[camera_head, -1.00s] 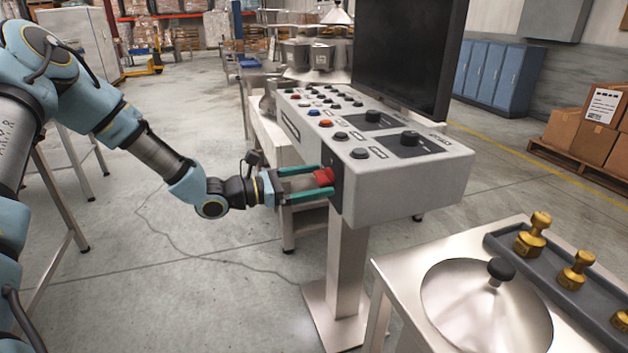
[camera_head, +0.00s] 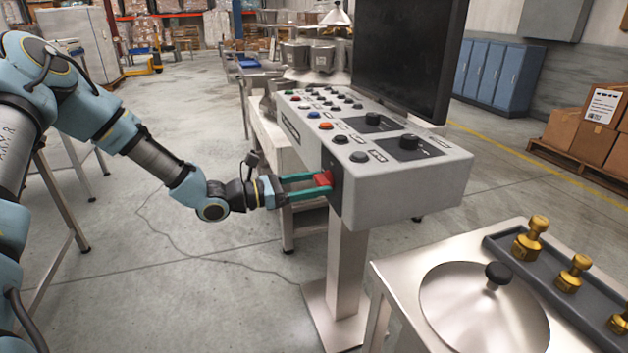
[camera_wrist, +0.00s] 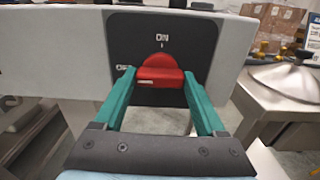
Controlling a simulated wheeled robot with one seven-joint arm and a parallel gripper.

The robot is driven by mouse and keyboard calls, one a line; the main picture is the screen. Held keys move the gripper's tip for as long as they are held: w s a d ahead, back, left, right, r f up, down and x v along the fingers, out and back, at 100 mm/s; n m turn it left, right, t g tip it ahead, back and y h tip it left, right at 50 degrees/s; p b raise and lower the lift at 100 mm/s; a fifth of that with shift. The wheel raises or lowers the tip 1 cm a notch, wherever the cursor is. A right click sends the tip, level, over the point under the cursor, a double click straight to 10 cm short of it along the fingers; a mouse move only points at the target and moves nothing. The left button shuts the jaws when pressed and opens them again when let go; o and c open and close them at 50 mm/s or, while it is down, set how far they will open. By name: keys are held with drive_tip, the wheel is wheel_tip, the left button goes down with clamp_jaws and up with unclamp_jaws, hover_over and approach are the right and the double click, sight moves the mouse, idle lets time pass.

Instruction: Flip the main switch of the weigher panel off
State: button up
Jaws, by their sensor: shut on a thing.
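The weigher panel (camera_head: 405,190) is a grey console on a steel post. On the dark plate at its left end sits the main switch (camera_head: 324,178), a red handle that also shows in the wrist view (camera_wrist: 160,75). There, "ON" is printed above the switch and "OFF" to its left, partly hidden by a finger. The handle's bar lies level; I cannot tell for certain which mark it points to. My gripper (camera_head: 313,186), with green fingers, is shut on the handle. In the wrist view, its fingertips (camera_wrist: 158,77) flank the bar's two ends.
Buttons and black knobs (camera_head: 409,142) cover the panel top, with a dark monitor (camera_head: 408,60) behind. A steel table (camera_head: 395,285) with a domed lid (camera_head: 480,310) and brass weights (camera_head: 530,240) stands at right front. Open floor lies left of the post.

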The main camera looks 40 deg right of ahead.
drive_tip(key=shift+n, duration=0.3)
drive_tip(key=o, duration=1.3)
drive_tip(key=b+v, duration=0.2)
drive_tip(key=v, duration=0.8)
drive_tip(key=shift+w+a, duration=0.15)
drive_tip(key=shift+a, duration=0.25)
